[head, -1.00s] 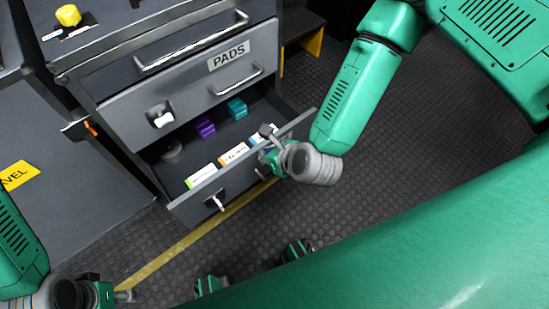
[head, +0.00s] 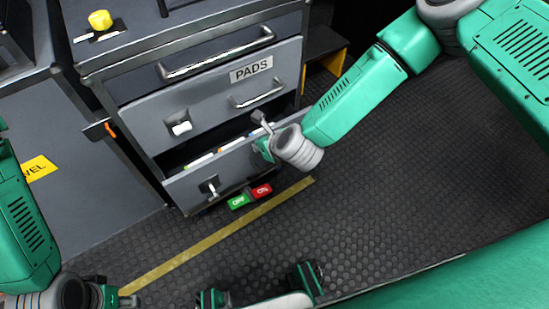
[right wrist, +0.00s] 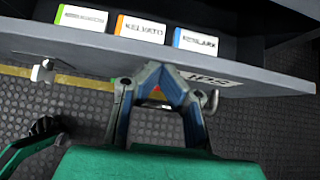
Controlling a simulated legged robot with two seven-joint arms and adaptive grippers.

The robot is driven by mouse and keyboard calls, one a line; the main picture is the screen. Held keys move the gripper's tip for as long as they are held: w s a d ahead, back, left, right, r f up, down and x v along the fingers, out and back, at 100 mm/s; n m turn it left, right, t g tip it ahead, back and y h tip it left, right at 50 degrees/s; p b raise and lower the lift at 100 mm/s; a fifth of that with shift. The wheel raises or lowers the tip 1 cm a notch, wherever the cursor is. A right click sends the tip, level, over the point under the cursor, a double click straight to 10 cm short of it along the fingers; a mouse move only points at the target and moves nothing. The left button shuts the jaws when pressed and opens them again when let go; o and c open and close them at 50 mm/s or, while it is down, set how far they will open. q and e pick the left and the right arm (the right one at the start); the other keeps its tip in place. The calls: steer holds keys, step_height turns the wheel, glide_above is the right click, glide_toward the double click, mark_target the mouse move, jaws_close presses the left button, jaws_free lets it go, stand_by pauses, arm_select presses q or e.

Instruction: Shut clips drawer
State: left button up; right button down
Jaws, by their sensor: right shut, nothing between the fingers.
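The clips drawer (head: 235,168) is the lower grey drawer, open by a small gap under the drawer labelled PADS. Its front label reads only "IPS" in the right wrist view (right wrist: 207,79); my fingers cover the rest. Labelled cards or boxes with coloured edges show inside the gap. My right gripper (head: 262,135) is at the right part of the drawer front. In the right wrist view the right gripper (right wrist: 160,72) is shut and empty, its tips at the front face beside the label. My left gripper (head: 130,300) is low at the left, away from the drawer; its jaw opening is unclear.
The PADS drawer (head: 215,95) above looks shut. A green and red ON/OFF piece (head: 249,196) shows below the clips drawer. A yellow button (head: 100,19) is on the cabinet top. The dark studded floor (head: 420,170), with a yellow line, is clear in front.

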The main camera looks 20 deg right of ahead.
steer(key=w+a+b, duration=0.1)
steer(key=w+a, duration=0.1)
steer(key=w, duration=0.6)
steer(key=shift+w+a+r, duration=0.15)
steer(key=shift+w+a, duration=0.15)
steer(key=shift+a, duration=0.05)
